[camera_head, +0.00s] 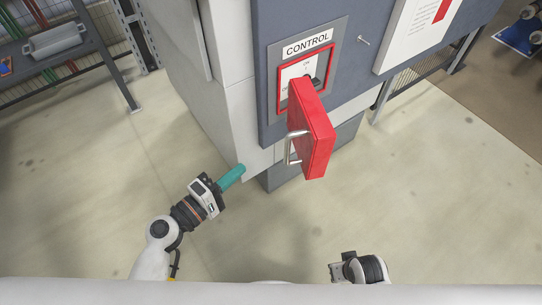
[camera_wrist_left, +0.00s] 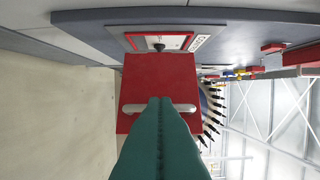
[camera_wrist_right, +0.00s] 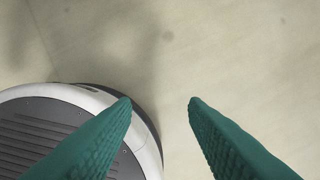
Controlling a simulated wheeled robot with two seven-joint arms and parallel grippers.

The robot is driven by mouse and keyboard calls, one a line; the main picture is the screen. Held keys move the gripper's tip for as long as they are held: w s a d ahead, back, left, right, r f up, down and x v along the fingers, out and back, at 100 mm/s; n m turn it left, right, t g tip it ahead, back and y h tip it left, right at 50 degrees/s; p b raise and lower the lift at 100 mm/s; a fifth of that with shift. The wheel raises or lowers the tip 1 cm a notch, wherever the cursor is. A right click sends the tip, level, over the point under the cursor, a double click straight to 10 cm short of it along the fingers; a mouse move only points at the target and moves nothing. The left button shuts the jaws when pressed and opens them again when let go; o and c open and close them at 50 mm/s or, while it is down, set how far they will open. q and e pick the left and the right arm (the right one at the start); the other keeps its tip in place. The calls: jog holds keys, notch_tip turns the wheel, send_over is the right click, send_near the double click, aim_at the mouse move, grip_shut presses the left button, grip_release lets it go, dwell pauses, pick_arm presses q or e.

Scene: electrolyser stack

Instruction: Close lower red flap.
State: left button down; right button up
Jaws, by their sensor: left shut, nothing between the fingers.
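The red flap (camera_head: 317,135) stands open, swung out from the red-framed opening under the CONTROL label (camera_head: 308,44) in the head view. It carries a metal handle (camera_head: 292,148) on its left face. In the left wrist view the red flap (camera_wrist_left: 160,78) is ahead, with its handle (camera_wrist_left: 130,109) partly hidden behind the fingers. My left gripper (camera_head: 241,169) has teal fingers that are shut and empty, left of and below the flap, apart from it in the head view. My right gripper (camera_wrist_right: 160,102) is open and empty over the floor; its fingers do not show in the head view.
The blue-grey panel (camera_head: 272,20) and light cabinet (camera_head: 235,115) stand behind the flap. A small metal peg (camera_head: 362,40) sticks out right of the opening. A shelf with a grey tray (camera_head: 55,40) is at the far left. The floor (camera_head: 430,190) in front is free.

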pick_arm(q)
jog(key=w+d+p, duration=0.1)
jog(key=w+d, duration=0.4)
jog(key=d, duration=0.3)
jog(key=shift+d, duration=0.2)
pick_arm(e)
jog(key=f, duration=0.1)
jog(key=s+f, duration=0.1)
jog(key=f, duration=0.1)
jog(key=s+f, duration=0.1)
jog(key=f, duration=0.1)
jog(key=shift+s+d+f, duration=0.15)
jog(key=shift+s+f, duration=0.05)
pick_arm(q)
jog(key=shift+f, duration=0.1)
